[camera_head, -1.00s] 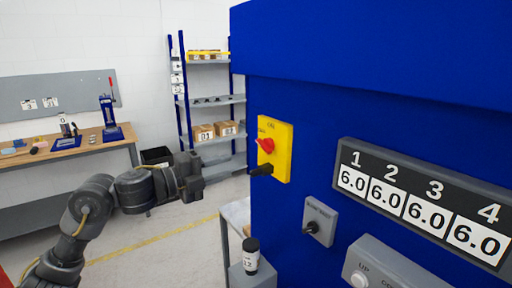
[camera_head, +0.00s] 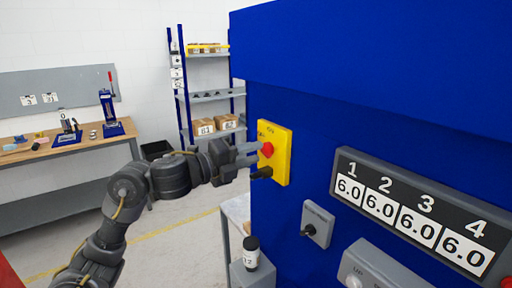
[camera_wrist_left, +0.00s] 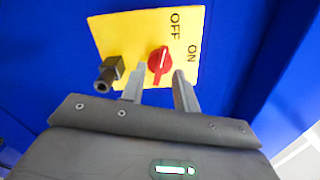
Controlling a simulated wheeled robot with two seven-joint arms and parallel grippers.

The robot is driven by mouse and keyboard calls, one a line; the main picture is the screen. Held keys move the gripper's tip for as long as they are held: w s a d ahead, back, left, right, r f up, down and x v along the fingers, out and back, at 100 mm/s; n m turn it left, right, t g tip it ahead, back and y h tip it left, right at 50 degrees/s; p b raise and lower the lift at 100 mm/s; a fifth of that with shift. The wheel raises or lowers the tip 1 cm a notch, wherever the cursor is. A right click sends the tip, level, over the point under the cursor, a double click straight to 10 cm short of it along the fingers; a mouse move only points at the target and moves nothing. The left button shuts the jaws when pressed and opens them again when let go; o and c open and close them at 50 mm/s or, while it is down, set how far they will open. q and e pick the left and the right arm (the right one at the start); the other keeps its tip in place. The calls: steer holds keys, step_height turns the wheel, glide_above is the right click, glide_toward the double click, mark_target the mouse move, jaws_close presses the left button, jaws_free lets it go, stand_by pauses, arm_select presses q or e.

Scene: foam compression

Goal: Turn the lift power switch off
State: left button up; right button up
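The lift power switch is a red rotary knob (camera_head: 266,149) on a yellow plate (camera_head: 281,160) fixed to the blue machine's left side. In the left wrist view the red knob (camera_wrist_left: 159,62) sits on the yellow plate (camera_wrist_left: 130,35) marked OFF and ON, its white line tilted. My left gripper (camera_head: 256,154) is at the plate; the wrist view shows its two grey fingers (camera_wrist_left: 160,83) apart, one on each side of the knob's lower end. Contact with the knob cannot be told. My right gripper is in neither view.
A black fitting (camera_head: 262,172) juts out below the knob, and in the wrist view (camera_wrist_left: 108,76) it is left of the fingers.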

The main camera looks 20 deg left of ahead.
arm_select(q)
steer(key=shift+w+d, duration=0.5)
steer(key=shift+w, duration=0.05)
steer(key=shift+c, duration=0.4)
jaws_close()
steer(key=shift+r+n+p, duration=0.15)
steer(key=shift+n+p, duration=0.75)
steer(key=shift+n, duration=0.9)
steer(key=shift+o, duration=0.4)
jaws_free()
